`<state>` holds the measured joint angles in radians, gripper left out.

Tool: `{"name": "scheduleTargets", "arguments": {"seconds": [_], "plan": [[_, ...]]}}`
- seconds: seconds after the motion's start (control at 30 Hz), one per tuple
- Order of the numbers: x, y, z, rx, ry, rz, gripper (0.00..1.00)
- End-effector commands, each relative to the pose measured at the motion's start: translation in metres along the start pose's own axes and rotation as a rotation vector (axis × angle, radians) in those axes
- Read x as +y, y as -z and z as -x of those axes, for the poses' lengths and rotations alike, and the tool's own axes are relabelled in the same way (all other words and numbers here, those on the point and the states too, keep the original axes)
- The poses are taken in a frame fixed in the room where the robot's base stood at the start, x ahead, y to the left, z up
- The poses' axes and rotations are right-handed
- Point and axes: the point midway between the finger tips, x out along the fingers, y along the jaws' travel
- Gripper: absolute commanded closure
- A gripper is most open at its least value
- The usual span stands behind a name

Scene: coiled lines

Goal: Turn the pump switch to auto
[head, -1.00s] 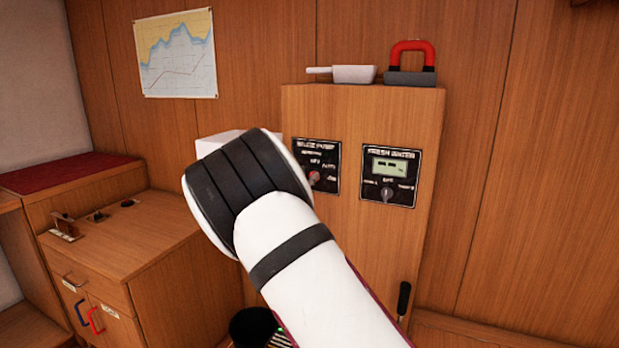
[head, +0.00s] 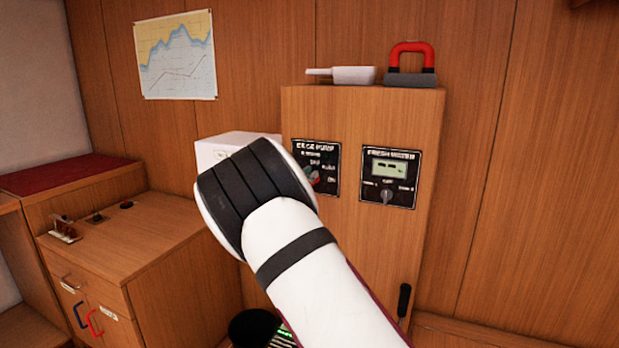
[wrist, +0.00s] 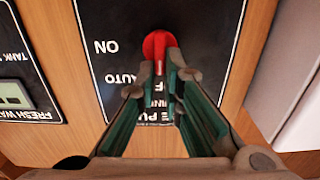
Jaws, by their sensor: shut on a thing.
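The pump switch is a red knob (wrist: 156,46) on a black panel, seen upside down in the wrist view. The labels ON, AUTO and part of OFF lie beside it. My gripper (wrist: 168,70) is shut on the knob, its two fingers reaching in from below in that view. Its fingers hide part of the knob, and I cannot tell for certain which label it points to. In the head view the bilge pump panel (head: 327,152) is on the wooden cabinet front, partly behind my arm, with only a bit of the knob (head: 314,177) showing.
A fresh water panel (head: 388,176) with a display and its own knob is to the right on the same cabinet. A white scoop (head: 350,75) and a red-handled block (head: 411,64) stand on top. A white box (head: 215,150) sits behind my arm.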

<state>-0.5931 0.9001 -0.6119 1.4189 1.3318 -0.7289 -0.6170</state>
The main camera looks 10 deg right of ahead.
Motion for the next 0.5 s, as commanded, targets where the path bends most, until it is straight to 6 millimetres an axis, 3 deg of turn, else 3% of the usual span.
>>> {"name": "scheduleTargets", "arguments": {"seconds": [0.27, 0.5], "plan": [[0.0018, -0.0021, -0.0003, -0.002, 0.0, -0.1, 1.0], [0.0052, -0.0036, -0.0006, -0.002, -0.001, -0.288, 1.0]]}}
